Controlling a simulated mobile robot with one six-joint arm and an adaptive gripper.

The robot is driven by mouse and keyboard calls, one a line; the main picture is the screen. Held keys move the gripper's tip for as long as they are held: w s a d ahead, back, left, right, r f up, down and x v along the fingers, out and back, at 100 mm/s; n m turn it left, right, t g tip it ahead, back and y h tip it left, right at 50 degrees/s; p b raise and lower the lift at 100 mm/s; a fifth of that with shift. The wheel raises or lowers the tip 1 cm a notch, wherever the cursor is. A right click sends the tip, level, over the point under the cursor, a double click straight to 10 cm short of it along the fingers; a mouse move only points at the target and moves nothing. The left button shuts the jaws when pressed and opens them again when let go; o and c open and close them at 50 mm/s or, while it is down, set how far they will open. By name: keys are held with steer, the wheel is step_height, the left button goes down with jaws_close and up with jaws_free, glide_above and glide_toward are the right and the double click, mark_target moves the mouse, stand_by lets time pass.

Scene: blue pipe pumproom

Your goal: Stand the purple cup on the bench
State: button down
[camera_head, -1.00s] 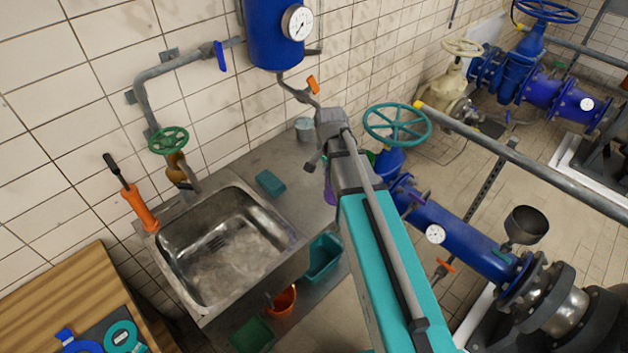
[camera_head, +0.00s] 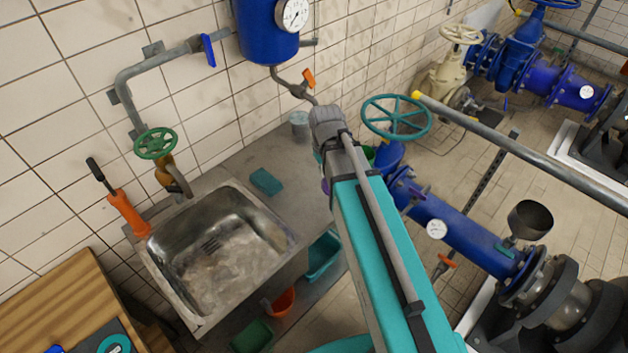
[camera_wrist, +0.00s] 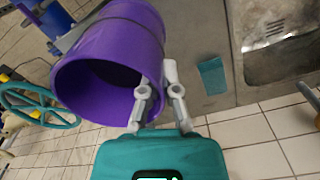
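The purple cup (camera_wrist: 108,55) fills the upper left of the wrist view, its open mouth turned toward the camera. My gripper (camera_wrist: 158,82) is shut on the cup's wall, one finger inside the rim and one outside. In the head view my gripper (camera_head: 326,160) is mostly hidden by my arm; only a purple sliver of the cup shows beside it. The grey metal bench (camera_head: 298,172) with the sink lies behind and left of the gripper. It also shows in the wrist view (camera_wrist: 205,35). I cannot tell whether the cup touches it.
A teal block (camera_head: 266,181) lies on the bench, right of the sink (camera_head: 215,240). A grey metal cup (camera_head: 299,124) stands near the wall. A teal handwheel (camera_head: 396,117) and blue pipe (camera_head: 465,238) are close on the right.

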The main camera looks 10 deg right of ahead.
steer(key=shift+w+a, duration=0.1)
steer(key=shift+a, duration=0.05)
steer(key=w+a+f+b, duration=0.2)
steer(key=w+f+b, duration=0.7)
steer(key=w, duration=0.3)
steer(key=shift+w+a, duration=0.25)
steer(key=shift+a, duration=0.15)
steer(key=shift+w+a+f+b, duration=0.1)
steer(key=shift+w+f+b, duration=0.1)
steer(key=shift+f+b, duration=0.85)
steer(key=shift+w+f+b, duration=0.2)
steer(key=shift+f+b, duration=0.8)
steer(key=shift+f, duration=0.15)
